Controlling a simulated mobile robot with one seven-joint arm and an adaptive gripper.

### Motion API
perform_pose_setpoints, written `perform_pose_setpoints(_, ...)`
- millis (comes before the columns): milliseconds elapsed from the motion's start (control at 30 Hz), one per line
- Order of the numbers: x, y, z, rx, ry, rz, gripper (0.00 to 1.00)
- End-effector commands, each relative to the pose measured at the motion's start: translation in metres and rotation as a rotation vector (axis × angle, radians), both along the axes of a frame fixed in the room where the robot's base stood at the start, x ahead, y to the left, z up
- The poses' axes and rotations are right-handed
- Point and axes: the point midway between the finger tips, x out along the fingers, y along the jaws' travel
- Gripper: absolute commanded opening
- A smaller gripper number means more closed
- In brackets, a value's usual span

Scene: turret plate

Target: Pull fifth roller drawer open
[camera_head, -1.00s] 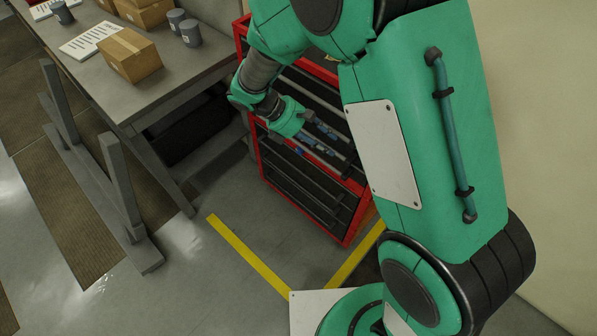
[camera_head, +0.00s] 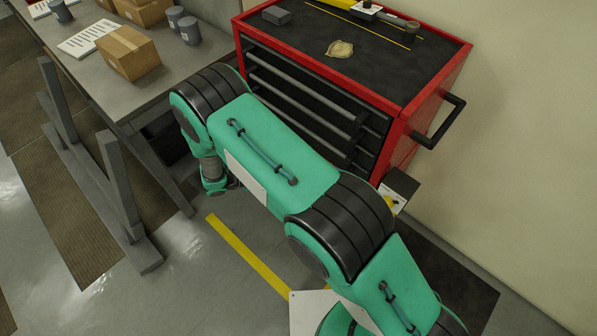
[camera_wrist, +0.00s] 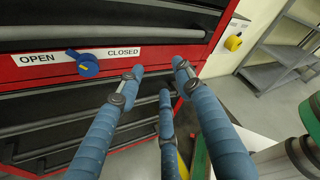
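The red roller cabinet (camera_head: 440,85) has dark drawers with long grey bar handles; upper handles (camera_head: 305,92) show in the head view. My arm hides its lower front. In the wrist view, one drawer handle (camera_wrist: 115,33) runs above a red strip with an OPEN/CLOSED label (camera_wrist: 140,53) and a blue knob (camera_wrist: 87,65). Lower drawer handles (camera_wrist: 50,130) show below the strip, partly behind my fingers. I cannot tell which is the fifth. My gripper (camera_wrist: 160,76) has its three blue fingers spread, empty, in front of the cabinet face. In the head view its fingers are hidden.
A grey workbench (camera_head: 95,85) with cardboard boxes (camera_head: 127,53) stands left of the cabinet. A black side handle (camera_head: 445,120) sticks out at the cabinet's right. Floor with a yellow line (camera_head: 245,255) is open in front. Grey shelves (camera_wrist: 275,70) stand right in the wrist view.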

Motion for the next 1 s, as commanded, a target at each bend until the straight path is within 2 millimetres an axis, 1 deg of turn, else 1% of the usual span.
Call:
perform_pose_setpoints(33, 0.002, 0.003, -0.015, -0.039, 0.024, 0.032, 0.36)
perform_pose_setpoints(300, 0.016, 0.023, -0.075, -0.246, 0.139, 0.203, 0.36)
perform_pose_setpoints(500, 0.021, 0.039, -0.122, -0.404, 0.214, 0.320, 0.36)
perform_pose_setpoints(700, 0.019, 0.054, -0.166, -0.552, 0.273, 0.423, 0.36)
perform_pose_setpoints(833, 0.017, 0.061, -0.186, -0.620, 0.295, 0.467, 0.36)
perform_pose_setpoints(900, 0.016, 0.063, -0.192, -0.643, 0.305, 0.481, 0.36)
perform_pose_setpoints(1000, 0.016, 0.066, -0.197, -0.663, 0.308, 0.493, 0.36)
